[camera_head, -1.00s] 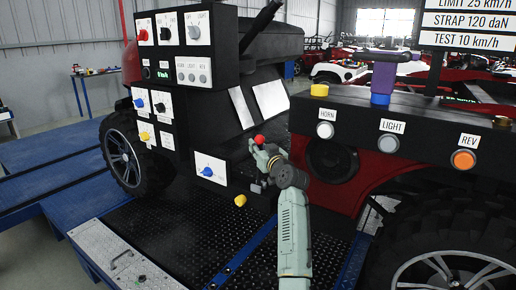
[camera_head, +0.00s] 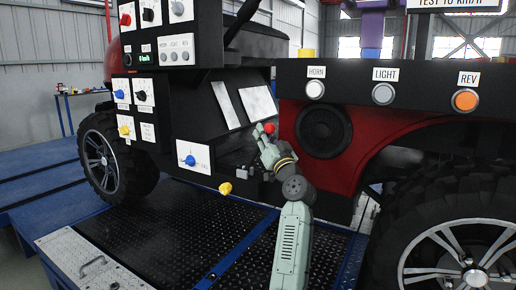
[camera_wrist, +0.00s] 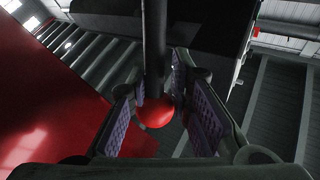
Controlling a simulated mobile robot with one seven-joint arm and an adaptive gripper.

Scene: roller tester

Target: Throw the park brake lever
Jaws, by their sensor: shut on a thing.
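A lever with a red ball knob (camera_head: 269,128) stands in front of the black console under the two white sheets. In the wrist view the red ball (camera_wrist: 156,112) sits on the end of a dark shaft (camera_wrist: 154,45). My gripper (camera_head: 264,136) is at the red knob. In the wrist view the purple-padded fingers of my gripper (camera_wrist: 163,113) stand on either side of the knob, closed on it. Most of the lever below the knob is hidden behind my gripper in the head view.
A yellow knob (camera_head: 225,188) sticks out low on the left. A blue dial (camera_head: 190,160) is on the panel above it. The black panel with HORN, LIGHT and REV buttons (camera_head: 383,94) is on the right, above a large tyre (camera_head: 440,225). Black tread plate floor (camera_head: 165,225) lies below.

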